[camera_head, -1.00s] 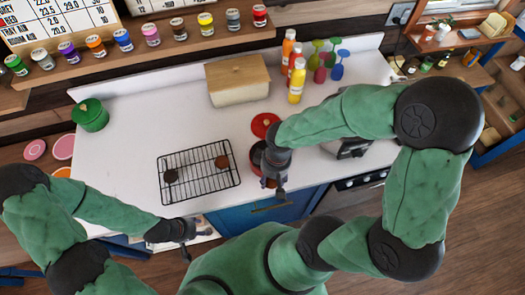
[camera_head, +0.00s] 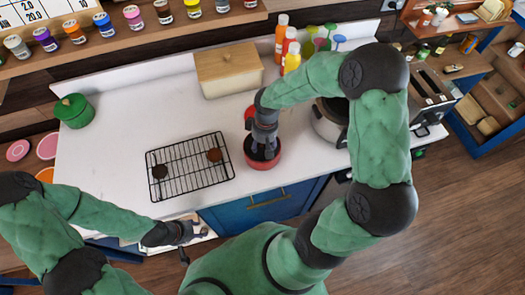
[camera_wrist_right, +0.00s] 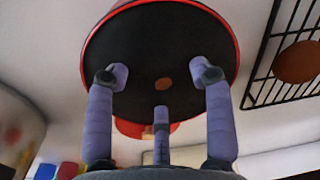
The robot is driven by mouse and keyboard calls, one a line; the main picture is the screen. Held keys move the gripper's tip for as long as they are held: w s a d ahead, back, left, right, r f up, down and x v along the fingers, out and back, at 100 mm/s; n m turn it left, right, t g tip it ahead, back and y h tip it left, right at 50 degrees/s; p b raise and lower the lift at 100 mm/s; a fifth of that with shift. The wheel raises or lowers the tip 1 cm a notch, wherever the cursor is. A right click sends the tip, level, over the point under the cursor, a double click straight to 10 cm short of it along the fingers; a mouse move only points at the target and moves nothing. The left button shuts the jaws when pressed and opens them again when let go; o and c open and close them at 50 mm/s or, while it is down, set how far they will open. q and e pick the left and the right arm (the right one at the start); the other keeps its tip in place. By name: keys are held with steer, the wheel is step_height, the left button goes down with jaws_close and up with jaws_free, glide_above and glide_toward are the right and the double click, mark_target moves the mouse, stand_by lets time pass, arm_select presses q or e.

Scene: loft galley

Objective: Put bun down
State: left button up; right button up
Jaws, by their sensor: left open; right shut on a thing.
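My right gripper (camera_head: 264,148) is over the red pot (camera_head: 276,160), fingers pointing down into it. In the right wrist view the fingers (camera_wrist_right: 160,80) stand in front of the pot's black inside, with the red rim (camera_wrist_right: 237,75) around it. A small brown patch (camera_wrist_right: 165,84) shows between the fingertips; the bun in the grip is otherwise hard to make out. A wire rack (camera_head: 190,192) holds a dark bun (camera_head: 159,171) at left and a brown bun (camera_head: 214,155) at right. My left gripper (camera_head: 195,229) is open and empty near the counter's front edge.
A red lid (camera_head: 248,112) lies behind the pot, partly hidden by my arm. A cooker (camera_head: 327,125) stands right of it. A wooden bread box (camera_head: 228,75), bottles (camera_head: 281,38) and a green pot (camera_head: 73,110) stand farther back. The counter left of the rack is clear.

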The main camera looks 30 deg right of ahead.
mark_target(262, 150)
steer(key=shift+w+f+b, duration=0.15)
steer(key=shift+f+b, duration=0.95)
steer(key=shift+f, duration=0.65)
steer(key=shift+f, duration=0.15)
steer(key=o, duration=0.7)
steer(key=shift+o, duration=0.2)
steer(key=shift+r, duration=0.2)
steer(key=r, duration=0.4)
steer(key=r+p, duration=0.1)
steer(key=r, duration=0.3)
steer(key=d+r, duration=0.1)
steer(key=r, duration=0.3)
steer(key=shift+w+d+p, duration=0.1)
steer(key=shift+p, duration=0.3)
